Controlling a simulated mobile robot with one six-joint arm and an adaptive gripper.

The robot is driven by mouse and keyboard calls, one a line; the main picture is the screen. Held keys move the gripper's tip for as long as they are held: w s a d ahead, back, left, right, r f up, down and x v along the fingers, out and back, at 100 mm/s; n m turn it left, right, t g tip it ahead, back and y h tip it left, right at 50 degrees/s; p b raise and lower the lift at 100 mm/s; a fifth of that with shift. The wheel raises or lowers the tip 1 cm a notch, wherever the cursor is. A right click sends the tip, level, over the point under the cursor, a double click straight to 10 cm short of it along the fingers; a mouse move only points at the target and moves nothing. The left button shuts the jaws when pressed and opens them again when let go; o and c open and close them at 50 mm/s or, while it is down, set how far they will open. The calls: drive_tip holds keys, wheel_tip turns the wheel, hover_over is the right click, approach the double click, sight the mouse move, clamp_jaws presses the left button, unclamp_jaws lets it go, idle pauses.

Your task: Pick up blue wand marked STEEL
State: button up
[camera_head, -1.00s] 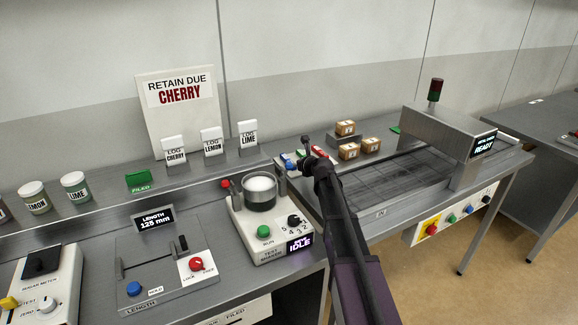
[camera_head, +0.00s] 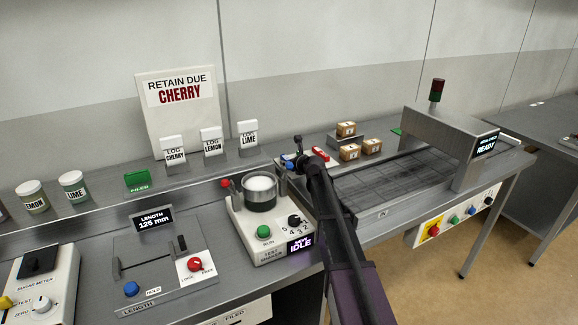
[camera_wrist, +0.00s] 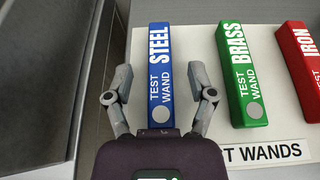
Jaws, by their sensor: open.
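The blue wand marked STEEL (camera_wrist: 160,65) lies on a white board in the wrist view, lengthwise away from me. My gripper (camera_wrist: 160,82) is open, with one finger on each side of the wand's near part; I cannot tell how high it is above it. In the head view my gripper (camera_head: 303,158) is over the left end of the conveyor table, and a bit of the blue wand (camera_head: 289,163) shows beside it. The rest of the wand is hidden there by my arm.
A green BRASS wand (camera_wrist: 241,75) and a red IRON wand (camera_wrist: 302,65) lie to the right on the same white board (camera_wrist: 205,135). Small boxes (camera_head: 349,152) stand further right, before the detector hood (camera_head: 440,130). The test shaker (camera_head: 262,225) stands left of my arm.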

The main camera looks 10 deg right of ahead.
drive_tip(key=shift+w+a+f, duration=0.15)
drive_tip(key=shift+w+f, duration=0.1)
drive_tip(key=shift+w, duration=0.25)
clamp_jaws()
